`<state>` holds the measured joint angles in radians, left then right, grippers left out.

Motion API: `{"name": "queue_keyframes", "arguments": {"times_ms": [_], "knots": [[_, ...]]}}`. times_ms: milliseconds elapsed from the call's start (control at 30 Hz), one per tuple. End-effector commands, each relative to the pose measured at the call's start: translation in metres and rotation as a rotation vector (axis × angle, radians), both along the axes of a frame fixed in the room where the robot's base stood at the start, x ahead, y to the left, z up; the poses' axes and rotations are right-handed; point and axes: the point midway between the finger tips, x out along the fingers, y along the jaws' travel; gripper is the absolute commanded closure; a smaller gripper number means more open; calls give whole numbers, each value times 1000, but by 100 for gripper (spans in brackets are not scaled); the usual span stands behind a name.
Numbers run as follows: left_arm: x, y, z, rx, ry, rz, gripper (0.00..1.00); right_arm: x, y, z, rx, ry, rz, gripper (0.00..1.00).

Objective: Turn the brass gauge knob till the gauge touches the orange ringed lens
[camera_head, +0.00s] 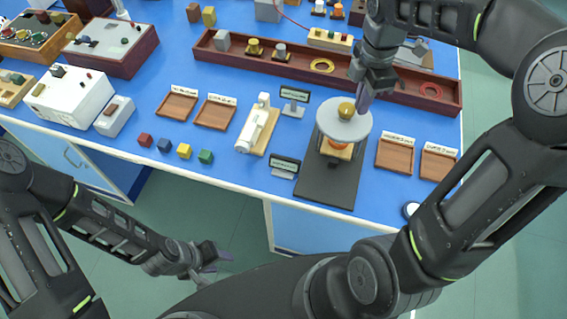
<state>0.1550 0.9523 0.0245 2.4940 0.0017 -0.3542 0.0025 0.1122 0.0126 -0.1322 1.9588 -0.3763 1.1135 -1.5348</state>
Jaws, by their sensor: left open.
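The brass gauge knob (346,111) stands on top of a pale grey round plate (333,127) of a device on a dark base (325,188). Below the plate an orange ring (339,153) shows in part, with pale wood around it; the plate hides the rest, and I cannot make out the gap between gauge and lens. My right gripper (363,104) points down just right of and behind the knob, seemingly apart from it; its finger opening cannot be made out. My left gripper (222,259) is open and empty, low in front of the bench.
A white instrument (258,127) and small display signs (285,168) stand left of the device. Wooden trays (394,157) lie to its right. A long brown tray (400,93) with optics runs behind. Several coloured cubes (184,150) lie near the front edge.

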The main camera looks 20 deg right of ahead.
Motion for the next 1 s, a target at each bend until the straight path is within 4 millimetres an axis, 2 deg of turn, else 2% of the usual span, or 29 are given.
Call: {"name": "queue_keyframes", "arguments": {"times_ms": [367, 800, 1000], "knots": [[0, 0, 4, 0, 0, 0, 56, 0, -1, 4, 1, 0, -2, 100], [0, 0, 48, 0, 0, 0, 56, 0, -3, 57, -1, -1, -4, 100], [0, 0, 51, 0, 0, 0, 56, 0, -3, 61, -1, -1, -4, 100]]}}
